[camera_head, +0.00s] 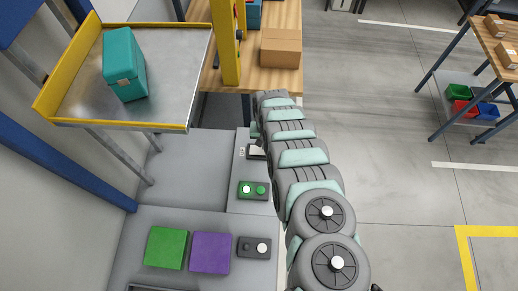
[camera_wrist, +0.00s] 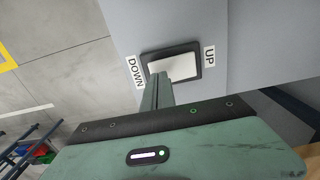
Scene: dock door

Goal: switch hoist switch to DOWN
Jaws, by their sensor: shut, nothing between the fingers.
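The hoist switch (camera_wrist: 182,67) is a white rocker in a black frame on a grey panel in the wrist view. A DOWN label (camera_wrist: 135,73) is at its left end and an UP label (camera_wrist: 209,58) at its right end. My gripper (camera_wrist: 161,78) is shut and empty, with its fingertips over the left, DOWN side of the switch. I cannot tell whether they touch it or which way the rocker is tipped. In the head view the switch (camera_head: 256,152) is partly hidden by my arm, and my gripper is hidden there.
A control box with round green and white buttons (camera_head: 253,190) is near the switch. A purple block (camera_head: 210,253), a green block (camera_head: 166,248) and a dark box with a knob (camera_head: 254,247) lie closer. A yellow-edged tray (camera_head: 186,98) holds a teal case (camera_head: 124,64). Open floor is at right.

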